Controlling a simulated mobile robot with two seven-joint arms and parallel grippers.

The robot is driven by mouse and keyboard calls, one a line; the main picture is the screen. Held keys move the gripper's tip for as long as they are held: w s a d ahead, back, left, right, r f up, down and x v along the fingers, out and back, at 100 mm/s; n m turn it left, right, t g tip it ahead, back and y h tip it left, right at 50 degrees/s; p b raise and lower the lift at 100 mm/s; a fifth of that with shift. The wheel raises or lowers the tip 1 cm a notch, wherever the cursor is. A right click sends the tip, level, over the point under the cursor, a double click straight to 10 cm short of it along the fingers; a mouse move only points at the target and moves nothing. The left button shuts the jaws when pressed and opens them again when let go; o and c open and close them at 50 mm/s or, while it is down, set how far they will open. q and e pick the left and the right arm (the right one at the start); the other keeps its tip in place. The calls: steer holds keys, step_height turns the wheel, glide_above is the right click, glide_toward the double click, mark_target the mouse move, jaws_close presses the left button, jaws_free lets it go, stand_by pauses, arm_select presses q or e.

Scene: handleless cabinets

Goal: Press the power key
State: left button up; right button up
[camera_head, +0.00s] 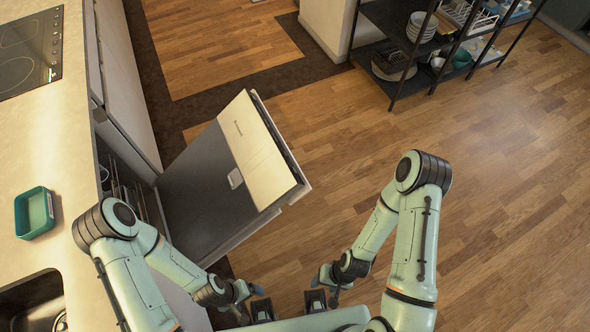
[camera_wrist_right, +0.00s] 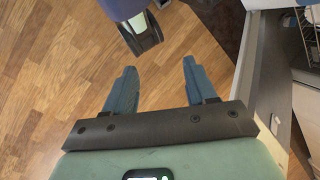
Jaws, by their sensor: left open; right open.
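The dishwasher door (camera_head: 205,190) is tilted open from the counter front. Its grey inner face and a pale strip (camera_head: 258,150) along its outer end show in the head view. A small light patch sits on the door's inner face. I cannot make out the power key. My left gripper (camera_head: 250,304) is open and empty, low in the head view, below the door and apart from it. My right gripper (camera_head: 323,291) is open and empty to its right, over the floor. In the right wrist view its two blue fingers (camera_wrist_right: 157,90) stand apart with only floor between them.
The counter (camera_head: 55,135) on the left carries a hob (camera_head: 30,50), a teal container (camera_head: 34,213) and a sink (camera_head: 30,305). A dark shelf rack (camera_head: 440,55) with dishes stands at the back right. The wooden floor (camera_head: 480,150) right of the door is clear.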

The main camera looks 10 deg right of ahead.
jaws_close()
stand_by(1.6)
